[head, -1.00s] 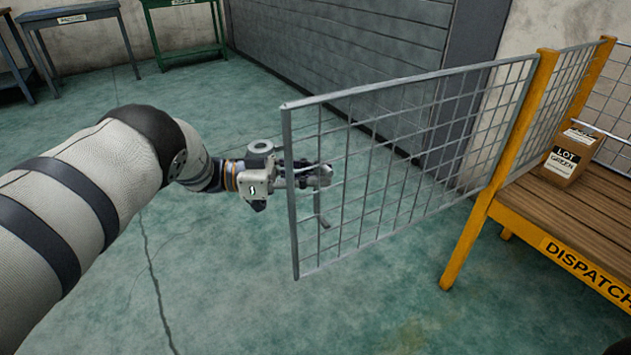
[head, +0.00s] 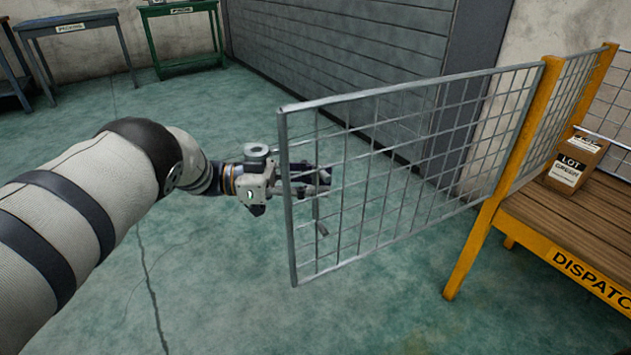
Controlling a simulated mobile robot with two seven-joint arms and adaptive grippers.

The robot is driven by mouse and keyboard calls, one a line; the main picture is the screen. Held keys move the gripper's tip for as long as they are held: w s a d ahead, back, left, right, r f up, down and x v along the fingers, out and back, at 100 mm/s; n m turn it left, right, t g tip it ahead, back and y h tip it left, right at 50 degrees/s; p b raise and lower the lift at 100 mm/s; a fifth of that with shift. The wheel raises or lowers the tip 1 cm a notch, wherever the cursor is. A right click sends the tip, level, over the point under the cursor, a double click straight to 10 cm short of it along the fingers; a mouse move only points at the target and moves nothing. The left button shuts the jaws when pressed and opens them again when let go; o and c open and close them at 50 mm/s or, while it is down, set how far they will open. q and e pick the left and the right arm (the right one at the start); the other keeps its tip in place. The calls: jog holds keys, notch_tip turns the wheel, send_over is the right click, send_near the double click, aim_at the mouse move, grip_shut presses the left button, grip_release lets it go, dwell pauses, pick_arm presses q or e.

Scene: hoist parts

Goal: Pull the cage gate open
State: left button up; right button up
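The cage gate (head: 400,170) is a grey wire-mesh panel in the head view. It stands swung out from the yellow post (head: 515,160) at its right side, its free edge towards the left. Its handle (head: 320,215) is a grey bar seen through the mesh near the free edge. My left gripper (head: 322,182) is behind the mesh, at the handle. Its fingers look spread apart around or beside the bar; the mesh partly hides them, so I cannot tell whether they touch it. My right gripper is not in view.
A yellow dispatch bench (head: 570,220) with wooden slats stands at the right, carrying a cardboard lot box (head: 575,162). A grey shutter (head: 340,50) is behind the gate. A blue table (head: 75,25) and a green table (head: 180,12) stand at the back left. The green floor between is clear.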

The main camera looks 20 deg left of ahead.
pick_arm(q)
jog(key=shift+a, duration=0.1)
jog(key=v, duration=1.2)
jog(key=shift+s, duration=0.1)
